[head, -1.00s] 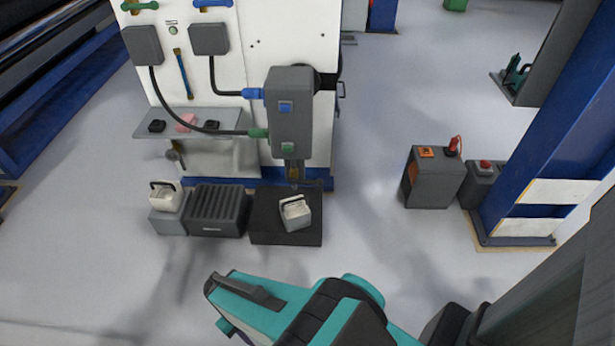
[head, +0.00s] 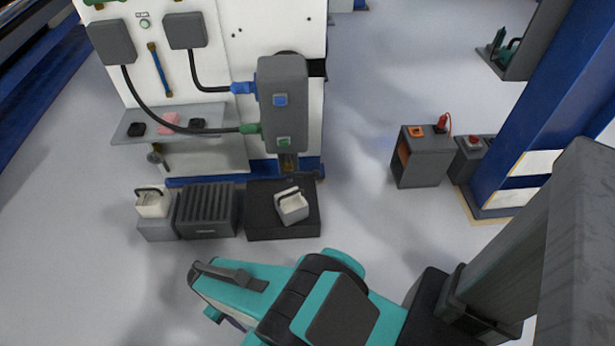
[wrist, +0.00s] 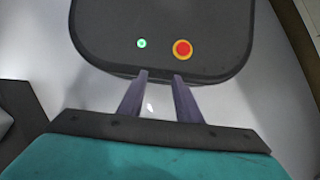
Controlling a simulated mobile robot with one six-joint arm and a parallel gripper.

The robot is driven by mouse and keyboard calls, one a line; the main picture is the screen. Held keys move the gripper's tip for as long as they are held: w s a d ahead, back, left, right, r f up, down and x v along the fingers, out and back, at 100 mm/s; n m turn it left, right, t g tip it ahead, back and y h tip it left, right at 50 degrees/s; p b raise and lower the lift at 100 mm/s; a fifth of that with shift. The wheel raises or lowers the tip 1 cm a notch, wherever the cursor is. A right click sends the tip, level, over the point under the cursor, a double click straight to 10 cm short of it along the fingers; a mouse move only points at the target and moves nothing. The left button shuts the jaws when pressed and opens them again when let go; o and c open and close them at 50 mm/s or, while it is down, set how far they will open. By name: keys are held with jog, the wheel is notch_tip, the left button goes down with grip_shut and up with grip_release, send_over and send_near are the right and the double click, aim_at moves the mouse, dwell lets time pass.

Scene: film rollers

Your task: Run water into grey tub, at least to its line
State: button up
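Two small pale tubs with dark handles show in the head view. One tub (head: 292,208) stands on a black platform (head: 262,224) below the dispenser, slightly turned. The other tub (head: 152,206) stands on a grey block at the left. Both look whitish, so I cannot tell which is the grey one; no fill line is readable. The grey dispenser box (head: 283,122) has a blue button (head: 280,100) and a green button (head: 284,141), with a spout (head: 288,163) below. My gripper (wrist: 160,78) has its fingers apart and empty in the wrist view, away from the tubs.
A dark ribbed box (head: 207,211) stands between the two tub supports. A shelf (head: 225,113) with small items and hoses is left of the dispenser. Grey boxes (head: 430,160) and a blue post (head: 545,110) stand at the right. Open floor lies between.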

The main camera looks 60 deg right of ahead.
jog(key=shift+o, duration=0.3)
jog(key=shift+w+f, duration=0.1)
jog(key=w+d+f+m+t+y+b, duration=0.35)
jog(key=w+d+m+y+b, duration=0.4)
jog(key=w+d, duration=0.4)
jog(key=w+d+r+m+t+y+b, duration=0.1)
jog(key=w+d+m+t+b, duration=0.2)
jog(key=d, duration=0.5)
jog(key=w+d+m+t+b, duration=0.3)
jog(key=d, duration=0.5)
jog(key=s+d+r+m+t+b, duration=0.2)
jog(key=d+t, duration=0.1)
jog(key=d, duration=0.6)
jog(key=s+d+r+m+t+b, duration=0.2)
jog(key=d+r+t, duration=0.1)
jog(key=d, duration=0.7)
jog(key=s+d+r+m+t+h+b, duration=0.1)
jog(key=s+d+r+t+h+b, duration=0.1)
jog(key=s+d, duration=0.5)
jog(key=s+d+r+m+t+h+b, duration=0.2)
jog(key=s+d+r+t, duration=0.1)
jog(key=s+d, duration=0.4)
jog(key=d+r, duration=0.1)
jog(key=d, duration=0.2)
jog(key=shift+s+r+b, duration=0.2)
jog(key=shift+r+b, duration=0.1)
